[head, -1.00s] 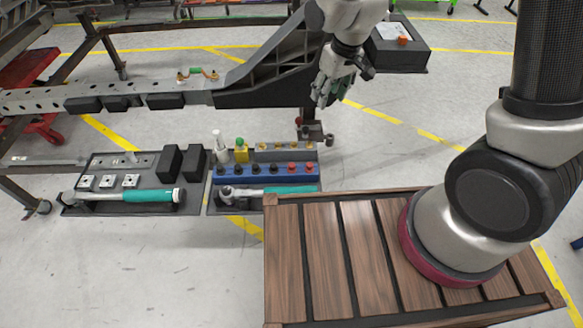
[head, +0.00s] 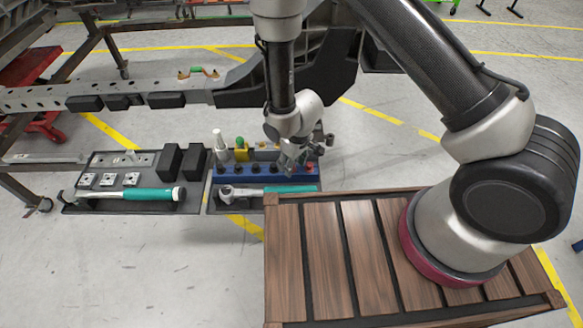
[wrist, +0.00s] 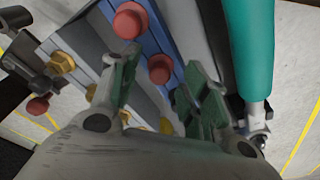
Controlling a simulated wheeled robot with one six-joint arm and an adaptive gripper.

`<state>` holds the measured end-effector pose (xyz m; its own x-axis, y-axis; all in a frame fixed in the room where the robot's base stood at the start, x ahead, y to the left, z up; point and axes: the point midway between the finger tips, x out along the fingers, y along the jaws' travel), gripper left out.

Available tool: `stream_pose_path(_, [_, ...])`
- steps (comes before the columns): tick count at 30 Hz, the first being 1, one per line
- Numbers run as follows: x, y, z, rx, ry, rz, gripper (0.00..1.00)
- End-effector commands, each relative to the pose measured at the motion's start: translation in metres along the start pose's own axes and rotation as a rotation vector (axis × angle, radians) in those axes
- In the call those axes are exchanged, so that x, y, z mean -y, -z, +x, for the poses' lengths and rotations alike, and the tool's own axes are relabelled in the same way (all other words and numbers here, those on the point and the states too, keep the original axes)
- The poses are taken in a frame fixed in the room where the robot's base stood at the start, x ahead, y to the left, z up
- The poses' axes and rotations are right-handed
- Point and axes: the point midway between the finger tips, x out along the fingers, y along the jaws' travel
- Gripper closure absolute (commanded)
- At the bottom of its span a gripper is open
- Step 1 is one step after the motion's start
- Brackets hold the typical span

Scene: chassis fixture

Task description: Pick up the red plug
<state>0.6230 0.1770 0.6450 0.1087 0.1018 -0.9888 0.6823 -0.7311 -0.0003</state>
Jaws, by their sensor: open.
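In the wrist view two red plugs stand on a blue block (wrist: 155,40). One red plug (wrist: 160,68) shows between my open fingertips, and the other red plug (wrist: 130,20) is just beyond them. I cannot tell whether the fingers touch the nearer plug. In the head view my gripper (head: 290,162) hangs over the right part of the blue block (head: 235,171) and hides some of it. One red plug (head: 309,168) still shows at its right end. My gripper also shows in the wrist view (wrist: 158,82), empty, with green pads.
A teal-handled ratchet (head: 255,191) lies in front of the blue block. Dark plugs (head: 237,168) stand along the block's left part. A dark beam (head: 325,75) is behind my arm. A wooden slatted deck (head: 325,250) is in front. Another red-tipped piece (wrist: 38,107) stands at left.

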Motion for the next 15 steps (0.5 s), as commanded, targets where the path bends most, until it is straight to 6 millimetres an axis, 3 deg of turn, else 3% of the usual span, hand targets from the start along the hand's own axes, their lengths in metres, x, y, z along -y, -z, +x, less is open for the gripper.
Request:
stream_pose_path(9, [-0.0002, 0.0002, 0.0062, -0.001, 0.000, 0.000, 0.56])
stream_pose_path(15, [-0.0002, 0.0001, 0.0060, 0.000, 0.000, 0.000, 0.90])
